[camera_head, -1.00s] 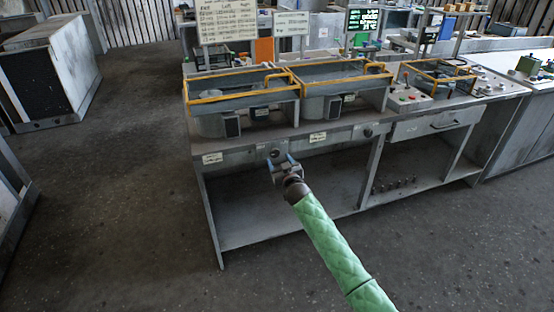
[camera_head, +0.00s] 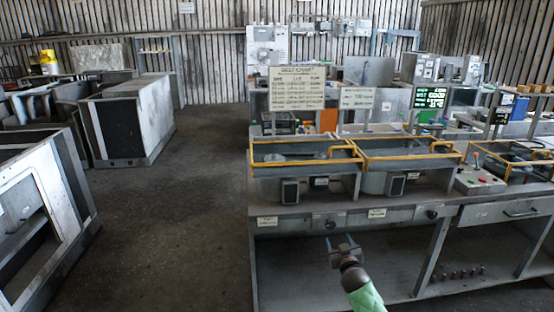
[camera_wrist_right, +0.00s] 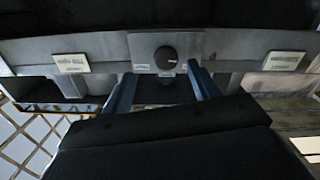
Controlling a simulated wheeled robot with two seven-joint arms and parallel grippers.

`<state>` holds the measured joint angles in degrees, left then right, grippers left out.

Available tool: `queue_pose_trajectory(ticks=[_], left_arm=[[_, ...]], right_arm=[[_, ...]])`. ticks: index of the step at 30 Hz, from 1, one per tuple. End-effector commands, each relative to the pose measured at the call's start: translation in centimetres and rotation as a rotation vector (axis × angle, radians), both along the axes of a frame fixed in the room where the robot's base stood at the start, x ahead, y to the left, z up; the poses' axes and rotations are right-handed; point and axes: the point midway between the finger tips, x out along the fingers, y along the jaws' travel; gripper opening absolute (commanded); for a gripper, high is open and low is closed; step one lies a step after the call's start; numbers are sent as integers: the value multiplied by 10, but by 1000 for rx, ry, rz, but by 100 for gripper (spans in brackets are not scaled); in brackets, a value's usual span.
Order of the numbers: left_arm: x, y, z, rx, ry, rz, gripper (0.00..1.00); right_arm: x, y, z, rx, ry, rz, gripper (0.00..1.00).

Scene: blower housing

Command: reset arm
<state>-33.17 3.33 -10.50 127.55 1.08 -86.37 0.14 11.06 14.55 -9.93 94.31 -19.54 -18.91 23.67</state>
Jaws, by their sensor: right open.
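My right gripper (camera_head: 340,241) is in front of the workbench (camera_head: 305,222), below the bench's front edge. Its arm, in a green sleeve, comes in from the bottom. The blue fingers are apart with nothing between them. In the right wrist view the two blue fingers (camera_wrist_right: 160,88) stand apart, with a dark round knob (camera_wrist_right: 166,58) on a grey panel seen beyond and between them. Pale labels flank the knob. I cannot tell whether the fingers touch the panel. My left gripper is not in view.
Two yellow-railed bays (camera_head: 305,155) sit on the bench top, with a button box (camera_head: 482,180) at right. A sign board (camera_head: 297,88) stands behind them. Grey metal cabinets (camera_head: 130,115) stand at left. The floor (camera_head: 165,220) between cabinets and bench is clear.

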Motion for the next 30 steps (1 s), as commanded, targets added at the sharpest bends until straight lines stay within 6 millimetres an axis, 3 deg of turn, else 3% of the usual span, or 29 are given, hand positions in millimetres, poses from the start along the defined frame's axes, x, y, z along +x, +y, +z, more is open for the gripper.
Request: queue_pose_trajectory(ticks=[3, 6, 14, 17, 20, 30], left_arm=[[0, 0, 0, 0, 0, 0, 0], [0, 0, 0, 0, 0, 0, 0], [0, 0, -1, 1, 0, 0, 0], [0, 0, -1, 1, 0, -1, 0], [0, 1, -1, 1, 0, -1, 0], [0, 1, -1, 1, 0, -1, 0]], right_arm=[[-3, -12, -18, -48, 106, -59, 60], [-11, -19, -23, -82, 212, -109, 60], [-50, -9, -8, -120, 462, -156, 60], [-82, 6, -16, -118, 570, -143, 60], [-126, 25, -32, -112, 694, -114, 60], [-289, 82, -95, -40, 1016, 0, 60]])
